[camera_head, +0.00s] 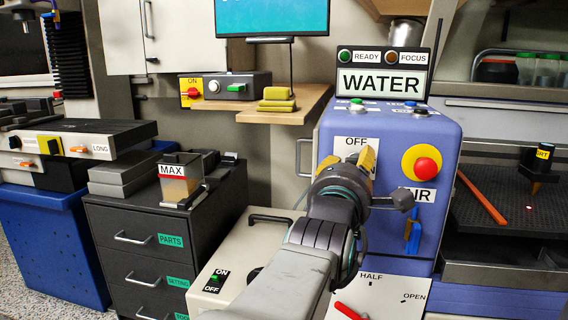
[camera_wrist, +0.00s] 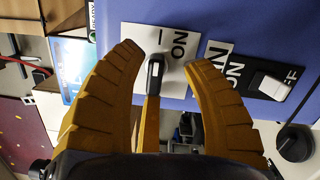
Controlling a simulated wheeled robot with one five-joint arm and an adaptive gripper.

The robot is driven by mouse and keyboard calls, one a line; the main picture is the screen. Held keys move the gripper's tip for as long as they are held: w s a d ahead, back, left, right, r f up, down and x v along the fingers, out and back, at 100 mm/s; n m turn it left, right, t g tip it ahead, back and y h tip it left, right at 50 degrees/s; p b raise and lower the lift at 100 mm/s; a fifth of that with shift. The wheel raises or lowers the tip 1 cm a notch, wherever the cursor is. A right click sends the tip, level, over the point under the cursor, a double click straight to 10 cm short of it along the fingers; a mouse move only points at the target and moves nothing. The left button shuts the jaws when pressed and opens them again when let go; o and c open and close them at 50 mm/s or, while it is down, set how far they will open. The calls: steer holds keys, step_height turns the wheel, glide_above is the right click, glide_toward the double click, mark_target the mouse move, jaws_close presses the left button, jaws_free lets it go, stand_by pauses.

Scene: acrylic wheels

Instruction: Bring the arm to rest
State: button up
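My gripper (camera_head: 362,160) reaches to the front of the blue machine (camera_head: 325,140), over the white label plate (camera_head: 345,144) marked OFF. Its yellow fingers are largely hidden behind my own wrist in the head view. A clear gap shows between the lever and the right finger; contact with the left finger cannot be told.
A red emergency button (camera_head: 426,168) on a yellow disc and a blue valve handle (camera_head: 413,238) are right of my gripper. A beige box (camera_head: 235,265) with an ON/OFF switch is below left. A red lever (camera_head: 348,311) lies below. A drawer cabinet (camera_head: 135,240) stands left.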

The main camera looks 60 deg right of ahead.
steer(key=shift+r, duration=0.2)
stand_by(0.3)
steer(key=shift+w, duration=0.1)
steer(key=shift+w+a+r+p, duration=0.1)
steer(key=shift+w+r+p, duration=0.15)
steer(key=shift+p, duration=0.15)
steer(key=w+a+r+m+t+y+p, duration=0.25)
steer(key=w+a+y+p, duration=0.35)
steer(key=w+a+p, duration=0.5)
steer(key=w+a+r+m+t+y+p, duration=0.1)
steer(key=w+a+r+t+y+p, duration=0.25)
steer(key=w+a+y+p, duration=0.7)
steer(key=s+a+r+g+p, duration=0.1)
steer(key=s+a+r+p, duration=0.1)
steer(key=a+p, duration=0.75)
steer(key=s+a+r+m+g+y+p, duration=0.2)
steer(key=s+a+p, duration=0.4)
steer(key=s+p, duration=0.3)
steer(key=r+m+g+p, duration=0.1)
steer(key=g, duration=0.1)
steer(key=shift+s+r+g, duration=0.15)
steer(key=shift+g, duration=0.25)
